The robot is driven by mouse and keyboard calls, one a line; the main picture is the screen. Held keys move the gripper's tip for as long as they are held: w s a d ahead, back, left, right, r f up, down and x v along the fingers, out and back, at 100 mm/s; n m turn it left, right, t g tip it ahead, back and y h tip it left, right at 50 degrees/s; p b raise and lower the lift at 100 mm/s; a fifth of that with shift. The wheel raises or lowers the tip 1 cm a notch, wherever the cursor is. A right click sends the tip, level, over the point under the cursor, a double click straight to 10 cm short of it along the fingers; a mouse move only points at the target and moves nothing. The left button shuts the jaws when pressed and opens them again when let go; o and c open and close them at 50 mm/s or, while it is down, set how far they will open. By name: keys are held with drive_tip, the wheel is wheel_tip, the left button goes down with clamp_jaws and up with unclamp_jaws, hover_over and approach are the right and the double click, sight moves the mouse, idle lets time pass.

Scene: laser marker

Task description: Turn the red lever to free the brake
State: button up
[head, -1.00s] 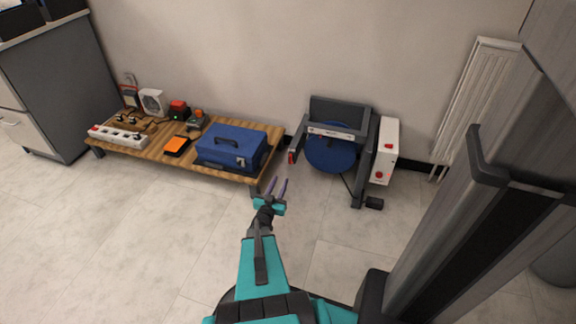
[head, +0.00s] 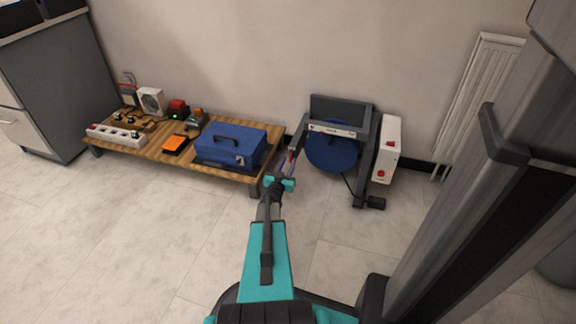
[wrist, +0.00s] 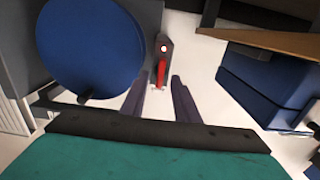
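The red lever (wrist: 161,72) sits on a dark bracket on the side of the machine in the wrist view, next to the blue disc (wrist: 90,45). A small light round spot shows on the bracket above it. In the head view the machine's grey frame (head: 340,108) stands by the wall, and my gripper (head: 287,165) is at its left side, largely covering the lever. My gripper (wrist: 158,82) is open in the wrist view, with one purple finger on each side of the lever's line. I cannot tell whether either finger touches it.
A low wooden table (head: 150,149) left of my gripper holds a blue toolbox (head: 231,146) and several small devices. The floor in front is clear.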

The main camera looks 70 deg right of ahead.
drive_tip(key=shift+d, duration=0.75)
